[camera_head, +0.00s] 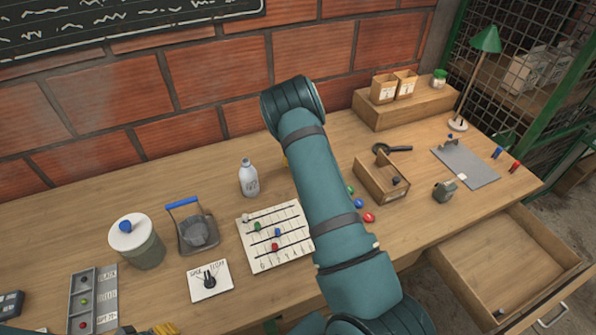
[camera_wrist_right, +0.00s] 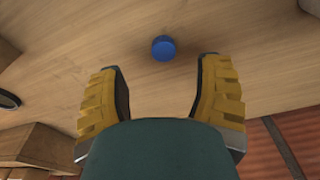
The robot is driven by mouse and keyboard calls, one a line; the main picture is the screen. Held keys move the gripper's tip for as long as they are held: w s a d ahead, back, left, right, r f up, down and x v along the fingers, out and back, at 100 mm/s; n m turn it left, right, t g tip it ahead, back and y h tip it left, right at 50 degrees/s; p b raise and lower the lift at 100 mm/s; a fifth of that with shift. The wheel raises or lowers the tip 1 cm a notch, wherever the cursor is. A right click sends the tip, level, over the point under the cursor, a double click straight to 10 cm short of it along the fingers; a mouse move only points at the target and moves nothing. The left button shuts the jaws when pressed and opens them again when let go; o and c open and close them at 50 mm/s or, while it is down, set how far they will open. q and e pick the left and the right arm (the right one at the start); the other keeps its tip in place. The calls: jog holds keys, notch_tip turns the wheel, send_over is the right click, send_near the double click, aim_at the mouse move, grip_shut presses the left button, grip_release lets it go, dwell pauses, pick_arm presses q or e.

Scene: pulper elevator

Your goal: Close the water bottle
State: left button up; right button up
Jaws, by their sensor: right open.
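The water bottle (camera_head: 249,178) is a pale grey bottle with dark lettering, upright on the workbench left of my right arm. Its top is too small to tell whether it is capped. In the right wrist view, a small round blue piece, like a cap (camera_wrist_right: 163,48), lies on the bare wood. My right gripper (camera_wrist_right: 160,68) is open and empty, its yellow fingers spread to either side of the view below that piece. In the head view my right arm hides most of this gripper. Yellow parts of my left gripper (camera_head: 147,330) show at the bottom left edge, mostly cut off.
A pegboard (camera_head: 292,261) with coloured beads lies in front of the bottle. A lidded canister (camera_head: 146,252) stands at left. Right of my arm are a wooden box (camera_head: 372,181), small coloured pieces and a magnifier (camera_head: 398,149). An open drawer (camera_head: 477,252) juts out at right.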

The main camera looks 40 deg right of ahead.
jog(key=f, duration=0.5)
jog(key=shift+w+f, duration=0.1)
jog(key=shift+w, duration=0.3)
jog(key=c, duration=0.8)
